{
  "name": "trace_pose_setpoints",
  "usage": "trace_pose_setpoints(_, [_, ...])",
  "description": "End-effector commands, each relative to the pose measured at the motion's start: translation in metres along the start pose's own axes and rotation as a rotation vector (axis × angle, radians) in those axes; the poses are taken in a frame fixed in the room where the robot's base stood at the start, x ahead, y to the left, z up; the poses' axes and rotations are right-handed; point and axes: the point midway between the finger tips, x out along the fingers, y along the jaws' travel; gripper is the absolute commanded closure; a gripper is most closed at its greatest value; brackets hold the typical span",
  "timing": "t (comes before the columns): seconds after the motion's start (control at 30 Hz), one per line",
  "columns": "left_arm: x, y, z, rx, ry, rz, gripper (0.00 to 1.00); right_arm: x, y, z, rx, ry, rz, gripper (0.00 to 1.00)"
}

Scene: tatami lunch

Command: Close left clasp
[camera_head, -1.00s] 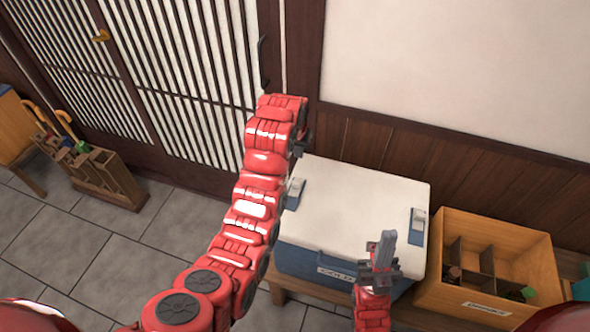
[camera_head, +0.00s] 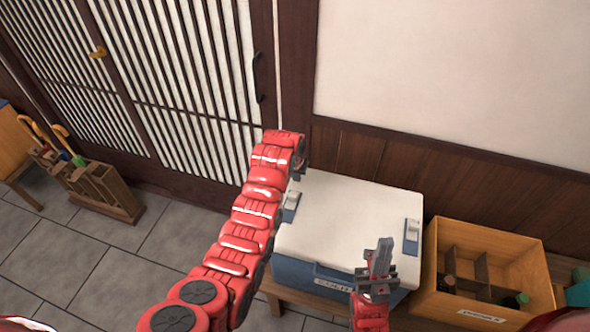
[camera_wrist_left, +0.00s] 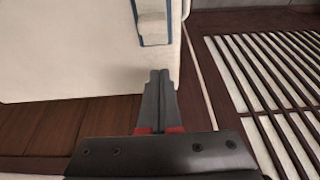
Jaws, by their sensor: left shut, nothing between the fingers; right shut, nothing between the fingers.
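The cooler has a white lid (camera_head: 350,208) and a blue body (camera_head: 297,270). The left clasp (camera_head: 290,206), a light latch on a blue plate, is at the lid's left edge. It also shows at the top of the left wrist view (camera_wrist_left: 153,22). My left gripper (camera_wrist_left: 160,76) is shut and empty, its fingertips a little below the clasp in that view and apart from it. In the head view its fingers are largely hidden behind the red arm. My right gripper (camera_head: 383,250) is shut and empty, pointing up in front of the cooler.
The right clasp (camera_head: 412,237) is at the lid's right edge. A wooden divided crate (camera_head: 480,310) with bottles stands right of the cooler. The wall (camera_head: 350,145) and slatted door (camera_head: 190,130) are close behind. An umbrella stand (camera_head: 105,190) is on the left.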

Motion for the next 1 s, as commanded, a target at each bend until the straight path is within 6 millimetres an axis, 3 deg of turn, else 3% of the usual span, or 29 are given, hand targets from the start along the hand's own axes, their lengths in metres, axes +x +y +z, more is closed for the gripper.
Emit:
trace_pose_setpoints(0.23, [0.017,0.000,0.002,-0.001,-0.001,0.000,1.00,0.006,0.000,-0.001,0.000,0.000,0.000,1.00])
trace_pose_setpoints(0.7, [0.006,0.000,0.034,0.000,-0.002,0.000,1.00,0.022,0.001,-0.004,0.000,0.000,0.000,1.00])
trace_pose_setpoints(1.0, [0.004,0.000,0.038,0.000,0.002,0.000,1.00,0.023,0.001,-0.004,0.000,0.000,0.000,1.00])
